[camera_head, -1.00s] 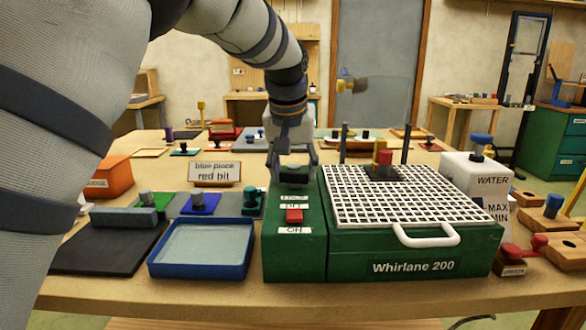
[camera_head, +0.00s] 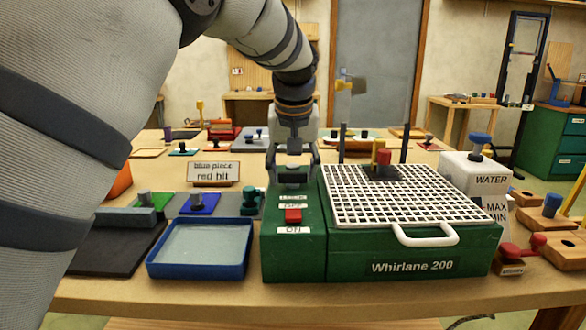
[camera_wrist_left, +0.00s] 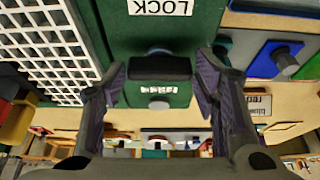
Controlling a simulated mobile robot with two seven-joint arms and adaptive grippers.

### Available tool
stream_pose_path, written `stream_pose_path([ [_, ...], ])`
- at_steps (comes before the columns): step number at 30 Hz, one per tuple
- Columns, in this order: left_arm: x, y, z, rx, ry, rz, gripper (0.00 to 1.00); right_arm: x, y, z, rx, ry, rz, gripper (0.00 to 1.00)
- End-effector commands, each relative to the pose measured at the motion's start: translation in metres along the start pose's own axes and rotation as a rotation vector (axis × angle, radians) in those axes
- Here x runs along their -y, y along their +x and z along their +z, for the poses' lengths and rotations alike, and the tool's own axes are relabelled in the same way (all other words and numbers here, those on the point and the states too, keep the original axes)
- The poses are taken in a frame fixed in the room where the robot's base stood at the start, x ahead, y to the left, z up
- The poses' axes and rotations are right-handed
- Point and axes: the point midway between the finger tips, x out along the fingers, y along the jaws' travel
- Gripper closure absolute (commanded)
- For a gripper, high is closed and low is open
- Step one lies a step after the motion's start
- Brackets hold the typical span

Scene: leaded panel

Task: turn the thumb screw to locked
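My left gripper (camera_head: 293,172) points down over the back of the green machine's left column (camera_head: 295,253), behind the LOCK label (camera_head: 293,197). Its fingers hide that spot in the head view. In the left wrist view the gripper (camera_wrist_left: 161,75) is open, one finger on each side of a dark bar (camera_wrist_left: 160,68), which looks like the thumb screw's wing. I see no clear grip on it. The bar lies across the picture, below the upside-down LOCK label (camera_wrist_left: 160,7). A green part with a small white label (camera_wrist_left: 158,89) shows just beyond it. My right gripper is in neither view.
A red switch (camera_head: 293,215) sits in front of the LOCK label. The white grid (camera_head: 405,196) and its handle are on the right. A blue tray (camera_head: 200,268), a teal knob (camera_head: 250,200) and a sign (camera_head: 214,172) stand to the left. A white water tank (camera_head: 473,175) stands at the right.

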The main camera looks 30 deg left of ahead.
Motion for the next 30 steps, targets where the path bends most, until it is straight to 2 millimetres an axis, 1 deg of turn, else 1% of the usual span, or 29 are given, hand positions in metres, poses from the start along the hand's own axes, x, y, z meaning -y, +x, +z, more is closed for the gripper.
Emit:
stream_pose_path([
  [8, 0.000, 0.000, 0.000, -0.001, 0.002, 0.000, 0.30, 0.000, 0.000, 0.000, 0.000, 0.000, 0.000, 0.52],
  [11, 0.000, -0.004, -0.001, -0.002, 0.002, 0.001, 0.30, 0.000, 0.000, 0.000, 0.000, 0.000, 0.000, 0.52],
  [14, -0.001, -0.021, -0.002, -0.006, 0.002, 0.003, 0.30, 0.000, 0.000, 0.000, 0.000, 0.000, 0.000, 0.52],
  [18, -0.001, -0.061, -0.002, -0.007, 0.001, 0.003, 0.30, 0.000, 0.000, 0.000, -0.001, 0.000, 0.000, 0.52],
  [22, -0.001, -0.093, -0.001, -0.006, 0.002, 0.003, 0.30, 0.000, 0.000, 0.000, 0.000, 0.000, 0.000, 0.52],
  [24, -0.001, -0.105, -0.001, -0.004, 0.002, 0.002, 0.30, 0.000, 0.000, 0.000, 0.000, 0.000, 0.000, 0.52],
  [27, 0.000, -0.116, 0.000, -0.001, 0.002, 0.001, 0.30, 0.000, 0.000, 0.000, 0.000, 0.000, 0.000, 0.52],
  [30, 0.000, -0.120, 0.000, -0.001, 0.002, 0.001, 0.30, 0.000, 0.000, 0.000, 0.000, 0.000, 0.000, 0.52],
])
